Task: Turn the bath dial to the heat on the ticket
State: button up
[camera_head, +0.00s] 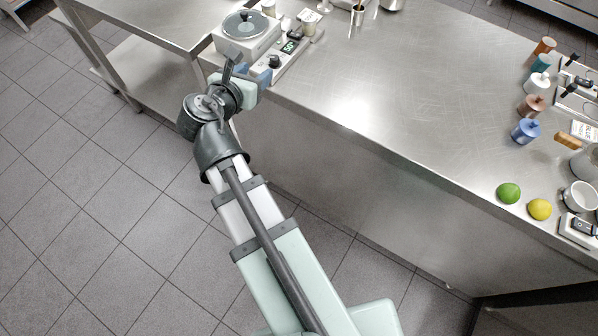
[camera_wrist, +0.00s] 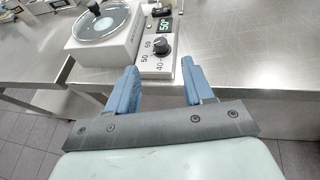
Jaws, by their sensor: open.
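The water bath (camera_head: 232,47) is a white box with a round lidded top at the counter's near left corner. It also shows in the wrist view (camera_wrist: 118,47). Its control strip carries a black dial (camera_wrist: 159,46) with printed marks including 40, 50 and 60. A green lit display (camera_wrist: 165,25) behind the dial appears to read 50. The dial's exact pointer direction is too small to tell. My gripper (camera_wrist: 160,66) is open, its blue fingers apart and empty, just short of the dial and on either side of its line.
A steel counter (camera_head: 400,90) runs right with a wide clear middle. Several coloured bottles (camera_head: 526,131), a lime (camera_head: 508,193) and a lemon (camera_head: 540,209) stand at its right. A metal pot (camera_head: 357,14) is behind. A lower steel table (camera_head: 165,20) adjoins at left.

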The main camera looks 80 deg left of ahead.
jog(key=s+d+f+m+g+h, duration=0.2)
jog(key=s+d+f+m, duration=0.15)
jog(key=m, duration=0.65)
jog(key=s+d+f+m+g+h, duration=0.2)
jog(key=d+f+m, duration=0.25)
jog(key=m, duration=0.55)
jog(key=w+d+f+m+h, duration=0.2)
jog(key=w+f, duration=0.4)
jog(key=f, duration=0.3)
jog(key=w+d+f+m+g+h, duration=0.1)
jog(key=w+d+f+m, duration=0.3)
jog(key=f, duration=0.6)
jog(key=shift+w+m+h, duration=0.7)
jog(key=shift+w+h, duration=0.2)
jog(key=shift+w, duration=0.35)
jog(key=shift+g, duration=0.3)
